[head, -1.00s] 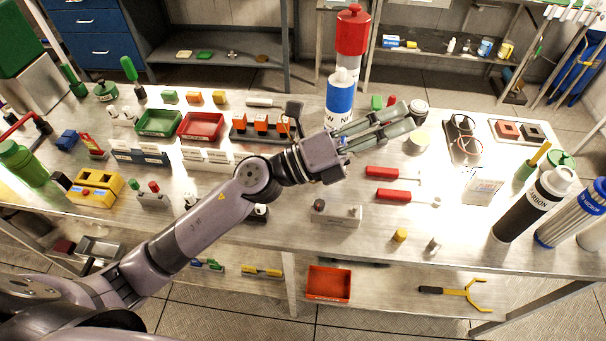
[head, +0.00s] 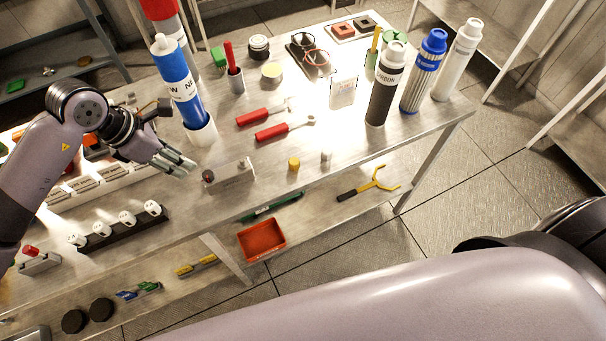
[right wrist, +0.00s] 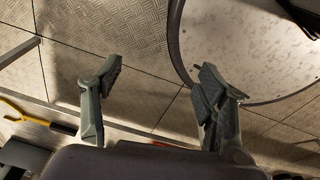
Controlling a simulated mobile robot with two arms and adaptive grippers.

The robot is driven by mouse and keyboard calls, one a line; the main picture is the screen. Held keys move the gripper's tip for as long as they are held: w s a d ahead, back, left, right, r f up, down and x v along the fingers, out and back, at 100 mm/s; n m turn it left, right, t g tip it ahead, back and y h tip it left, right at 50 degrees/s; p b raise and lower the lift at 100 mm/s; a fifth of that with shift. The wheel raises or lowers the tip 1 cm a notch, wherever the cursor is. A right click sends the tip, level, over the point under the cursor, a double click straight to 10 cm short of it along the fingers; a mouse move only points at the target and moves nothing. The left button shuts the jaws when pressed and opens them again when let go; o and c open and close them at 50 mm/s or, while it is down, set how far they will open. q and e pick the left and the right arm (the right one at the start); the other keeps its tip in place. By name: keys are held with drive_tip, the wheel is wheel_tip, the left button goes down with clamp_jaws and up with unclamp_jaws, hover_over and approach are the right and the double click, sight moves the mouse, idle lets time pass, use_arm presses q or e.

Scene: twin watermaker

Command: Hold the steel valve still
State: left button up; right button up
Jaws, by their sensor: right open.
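A small steel block with a dark knob and short fittings on top, which looks like the steel valve (head: 229,177), sits upright near the front edge of the bench. My left gripper (head: 180,163) is over the bench just left of the steel block, apart from it, below the blue-and-white cylinder. Its fingers are bunched in this view, and I cannot tell whether they are open. My right gripper (right wrist: 160,76) is open and empty in the right wrist view, over the floor. The valve is not visible in that view.
The blue-and-white cylinder (head: 181,88) stands in a white cup behind my left gripper. Two red-handled tools (head: 285,130) lie right of it. A yellow cap (head: 294,164) is right of the block. An orange tray (head: 262,240) is on the lower shelf. Tall filter cartridges (head: 387,85) stand at right.

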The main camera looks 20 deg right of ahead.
sight(244, 163)
drive_tip(key=shift+o, duration=0.3)
drive_tip(key=w+d+r+n+t, duration=0.1)
drive_tip(key=w+r+n+t, duration=0.1)
drive_tip(key=w, duration=0.4)
drive_tip(key=w+d+r+n+t, duration=0.1)
drive_tip(key=w+r+n, duration=0.1)
drive_tip(key=w+n, duration=0.3)
drive_tip(key=shift+w+d+r+t, duration=0.2)
drive_tip(key=shift+w+r+t, duration=0.1)
drive_tip(key=shift+w+t, duration=0.15)
drive_tip(key=w+a+r+n+t+y, duration=0.2)
drive_tip(key=w+r+n+t+y, duration=0.1)
drive_tip(key=w+r+n, duration=0.55)
drive_tip(key=w+a+r+n+t+y, duration=0.2)
drive_tip(key=w+a+r+n+t, duration=0.1)
drive_tip(key=w+r+n, duration=0.5)
drive_tip(key=w+a+r+n+y, duration=0.1)
drive_tip(key=a+r+n+y, duration=0.3)
drive_tip(key=r+n, duration=0.65)
drive_tip(key=w+a+r+n+y, duration=0.15)
drive_tip(key=r+n+y, duration=0.35)
drive_tip(key=r+n, duration=0.5)
drive_tip(key=shift+m+g, duration=0.35)
drive_tip(key=shift+m, duration=0.05)
drive_tip(key=x, duration=1.1)
drive_tip(key=s+r+x, duration=0.1)
drive_tip(key=x, duration=0.5)
drive_tip(key=shift+w+a+r, duration=0.1)
drive_tip(key=shift+w+a, duration=0.1)
drive_tip(key=shift+a, duration=0.35)
